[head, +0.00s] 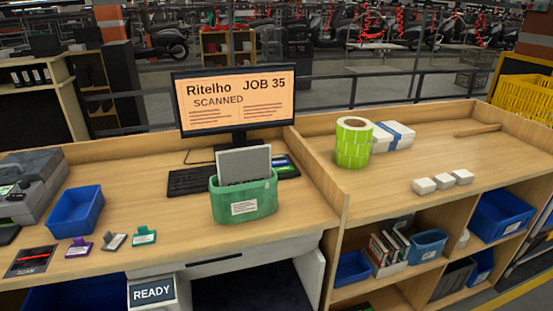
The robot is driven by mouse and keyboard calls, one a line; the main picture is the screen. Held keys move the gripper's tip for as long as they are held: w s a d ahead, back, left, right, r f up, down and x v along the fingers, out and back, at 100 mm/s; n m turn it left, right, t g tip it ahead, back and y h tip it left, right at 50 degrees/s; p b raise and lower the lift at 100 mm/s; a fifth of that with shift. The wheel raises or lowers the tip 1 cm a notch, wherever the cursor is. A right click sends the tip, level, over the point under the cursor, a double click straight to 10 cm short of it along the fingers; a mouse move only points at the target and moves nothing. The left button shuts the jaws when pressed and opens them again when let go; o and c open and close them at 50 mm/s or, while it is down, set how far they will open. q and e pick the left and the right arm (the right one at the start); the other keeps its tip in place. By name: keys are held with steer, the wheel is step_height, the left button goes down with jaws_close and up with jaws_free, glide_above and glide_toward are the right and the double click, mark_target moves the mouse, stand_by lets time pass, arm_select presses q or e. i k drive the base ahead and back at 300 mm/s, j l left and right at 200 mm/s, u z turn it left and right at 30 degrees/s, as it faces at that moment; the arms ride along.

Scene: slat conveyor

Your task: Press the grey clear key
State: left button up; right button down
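A small grey piece (115,242) with a pale front part lies on the desk, between a purple one (79,247) and a green one (143,236). Any lettering on them is too small to read. A black keyboard (190,182) lies below the monitor, its right part hidden by a green bin (243,204) holding a grey panel. No key marked clear can be read in this view. The monitor (237,102) shows "Ritelho JOB 35 SCANNED" on orange. A small display (152,292) at the front reads "READY". Neither of my grippers is in view.
A blue bin (75,212) and a dark scan pad (31,261) are at the left, near a grey machine (30,182). A green label roll (354,142) and small white boxes (441,182) sit on the right bench. The desk front between is clear.

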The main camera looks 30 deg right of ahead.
mark_target(282, 157)
steer(key=l, duration=0.5)
steer(key=k+l+u, duration=0.15)
steer(key=l, duration=0.35)
steer(key=k+l, duration=0.1)
steer(key=l, duration=0.35)
steer(key=l+u, duration=0.1)
steer(key=l, duration=0.4)
steer(key=k, duration=0.05)
